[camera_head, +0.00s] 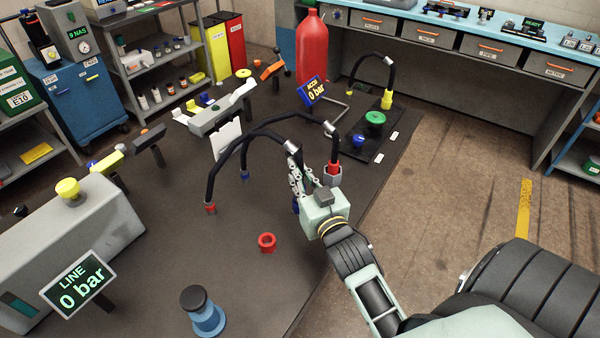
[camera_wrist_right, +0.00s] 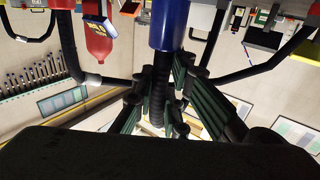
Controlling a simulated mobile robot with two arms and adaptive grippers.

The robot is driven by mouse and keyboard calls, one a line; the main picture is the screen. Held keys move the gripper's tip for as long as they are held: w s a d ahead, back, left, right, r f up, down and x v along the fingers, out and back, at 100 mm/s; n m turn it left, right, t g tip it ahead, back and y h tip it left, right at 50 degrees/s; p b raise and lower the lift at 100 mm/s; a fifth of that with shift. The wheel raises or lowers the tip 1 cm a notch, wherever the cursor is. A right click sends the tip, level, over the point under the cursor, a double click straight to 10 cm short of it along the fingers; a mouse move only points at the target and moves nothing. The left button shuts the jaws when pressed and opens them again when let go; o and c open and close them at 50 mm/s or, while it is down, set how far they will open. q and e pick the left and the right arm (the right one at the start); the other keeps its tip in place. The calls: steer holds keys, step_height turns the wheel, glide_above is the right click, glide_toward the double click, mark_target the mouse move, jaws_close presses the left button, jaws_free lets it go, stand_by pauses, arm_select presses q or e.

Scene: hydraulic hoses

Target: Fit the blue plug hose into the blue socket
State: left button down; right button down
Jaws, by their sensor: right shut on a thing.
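My right gripper (camera_head: 296,174) is shut on the blue plug hose (camera_wrist_right: 158,90), just below a silver collar in the head view. In the right wrist view the dark ribbed hose runs between the fingers (camera_wrist_right: 158,100), and the blue plug (camera_wrist_right: 168,25) sticks out past them. In the head view a small bit of blue (camera_head: 295,206) shows beside the gripper; I cannot tell whether it is plug or socket. The blue socket cannot be made out with certainty; the gripper may hide it. My left gripper is not in view.
A red plug (camera_head: 333,167) sits in a grey hex fitting close right of my gripper. Black hoses arch behind it. A red ring (camera_head: 267,241) and a blue, black-topped item (camera_head: 203,312) stand nearer. A board with a green knob (camera_head: 375,118) lies farther back.

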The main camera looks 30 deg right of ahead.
steer(key=shift+f+b, duration=0.6)
steer(key=shift+f, duration=0.4)
steer(key=c, duration=1.7)
jaws_free()
steer(key=shift+r, duration=0.1)
steer(key=shift+s, duration=0.1)
steer(key=s, duration=0.4)
steer(key=s+a, duration=0.1)
steer(key=s, duration=0.2)
steer(key=s+a, duration=0.1)
steer(key=s, duration=0.3)
steer(key=shift+s+a, duration=0.2)
steer(key=shift+s, duration=0.15)
